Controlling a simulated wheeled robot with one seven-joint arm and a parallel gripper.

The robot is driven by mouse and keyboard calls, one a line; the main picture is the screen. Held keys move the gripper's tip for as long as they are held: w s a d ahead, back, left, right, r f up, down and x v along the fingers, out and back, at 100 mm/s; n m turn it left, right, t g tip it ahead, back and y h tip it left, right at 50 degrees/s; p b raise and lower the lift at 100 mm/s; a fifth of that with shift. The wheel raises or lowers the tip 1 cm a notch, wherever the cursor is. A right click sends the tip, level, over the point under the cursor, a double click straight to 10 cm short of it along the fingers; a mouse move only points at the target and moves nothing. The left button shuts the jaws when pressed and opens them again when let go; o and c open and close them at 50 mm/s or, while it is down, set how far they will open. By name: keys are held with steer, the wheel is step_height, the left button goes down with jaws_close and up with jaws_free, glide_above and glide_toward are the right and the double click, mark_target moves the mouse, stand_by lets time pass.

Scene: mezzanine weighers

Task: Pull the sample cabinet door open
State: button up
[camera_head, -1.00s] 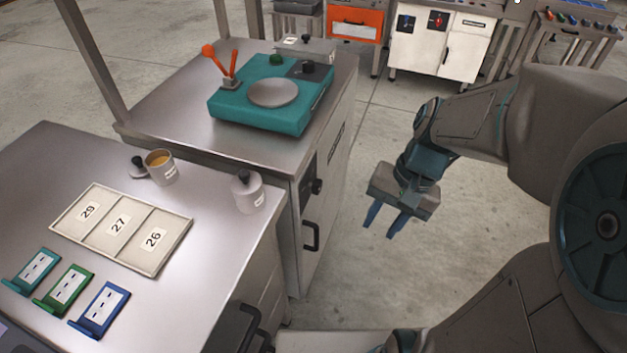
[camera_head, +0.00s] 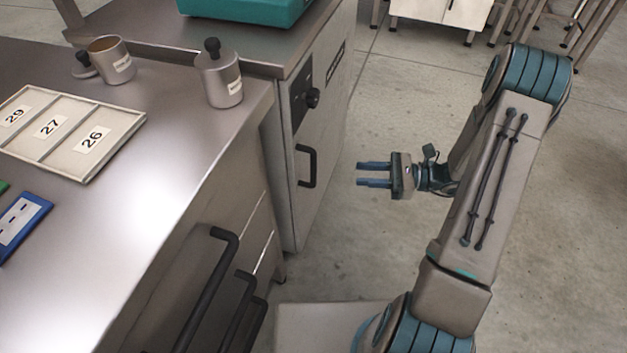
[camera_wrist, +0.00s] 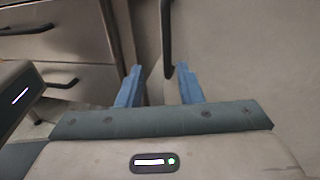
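The sample cabinet (camera_head: 318,165) stands beyond the near bench, with a light door that looks shut. Its door has a black vertical bar handle (camera_head: 306,166) and a dark panel with a round knob above it. My gripper (camera_head: 358,175) is open and empty, to the right of the handle and apart from it, its fingers pointing left toward the door. In the wrist view the handle (camera_wrist: 167,45) shows ahead of and between the two blue fingers (camera_wrist: 158,88), nearer the right one. I cannot tell the exact remaining gap from this view.
The near bench has drawers with black bar handles (camera_head: 212,290) sticking out at the lower left. On its top are a lidded canister (camera_head: 219,85), an open cup (camera_head: 113,65) and a numbered tray (camera_head: 70,160). Open floor (camera_head: 385,105) lies right of the cabinet.

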steer(key=f, duration=0.1)
steer(key=t+b, duration=0.1)
steer(key=b, duration=0.2)
glide_above(314, 185)
steer(key=shift+w+a+f+m, duration=0.1)
steer(key=shift+w+f+m, duration=0.1)
steer(key=shift+w+m, duration=0.2)
jaws_close()
